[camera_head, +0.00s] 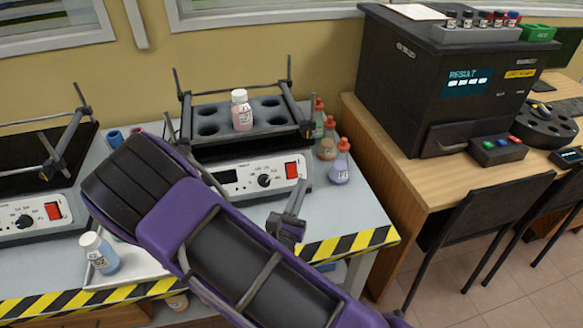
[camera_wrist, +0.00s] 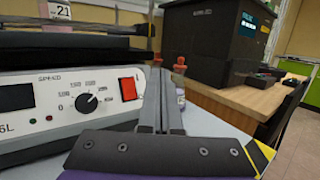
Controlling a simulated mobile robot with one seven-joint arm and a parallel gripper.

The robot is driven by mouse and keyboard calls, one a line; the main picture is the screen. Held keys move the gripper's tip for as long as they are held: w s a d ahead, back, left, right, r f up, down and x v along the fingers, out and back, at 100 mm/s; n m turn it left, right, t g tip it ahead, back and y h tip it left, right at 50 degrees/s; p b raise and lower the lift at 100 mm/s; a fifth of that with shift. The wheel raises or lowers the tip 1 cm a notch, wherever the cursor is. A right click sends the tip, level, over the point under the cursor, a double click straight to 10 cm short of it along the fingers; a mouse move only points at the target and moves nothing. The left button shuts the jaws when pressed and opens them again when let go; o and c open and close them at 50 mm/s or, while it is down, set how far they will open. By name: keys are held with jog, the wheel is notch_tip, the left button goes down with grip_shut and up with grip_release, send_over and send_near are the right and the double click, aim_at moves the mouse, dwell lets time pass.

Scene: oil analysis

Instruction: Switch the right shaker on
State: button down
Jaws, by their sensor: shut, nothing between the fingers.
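The right shaker (camera_head: 216,176) stands on the grey bench, with a dark display, a black knob (camera_head: 264,181) and a red rocker switch (camera_head: 291,170) on its white front. The wrist view shows the same switch (camera_wrist: 129,89) and the knob (camera_wrist: 87,103) up close. A bottle of pink liquid (camera_head: 241,112) stands in the shaker's dark rack. My gripper (camera_head: 299,190) is shut and empty, in front of the panel's right end. In the wrist view its fingers (camera_wrist: 158,76) stand together just right of the switch. I cannot tell whether they touch the panel.
The left shaker (camera_head: 20,212) has its own red switch. Several small bottles (camera_head: 327,148) stand right of the right shaker. A blue bottle (camera_head: 100,253) stands on a tray at the front left. A black analyser (camera_head: 410,95) sits on the wooden desk at right.

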aim_at(292, 175)
jog(key=shift+w+a+f+b, duration=0.35)
jog(key=shift+w+f, duration=0.1)
jog(key=shift+w, duration=0.7)
jog(key=shift+w+a+f+b, duration=0.3)
jog(key=shift+w+f+b, duration=0.15)
jog(key=shift+w, duration=0.7)
jog(key=shift+w+a+f+b, duration=0.3)
jog(key=shift+w+f, duration=0.2)
jog(key=shift+w, duration=0.65)
jog(key=shift+w+a+f, duration=0.1)
jog(key=shift+w+f, duration=0.05)
jog(key=shift+w, duration=0.25)
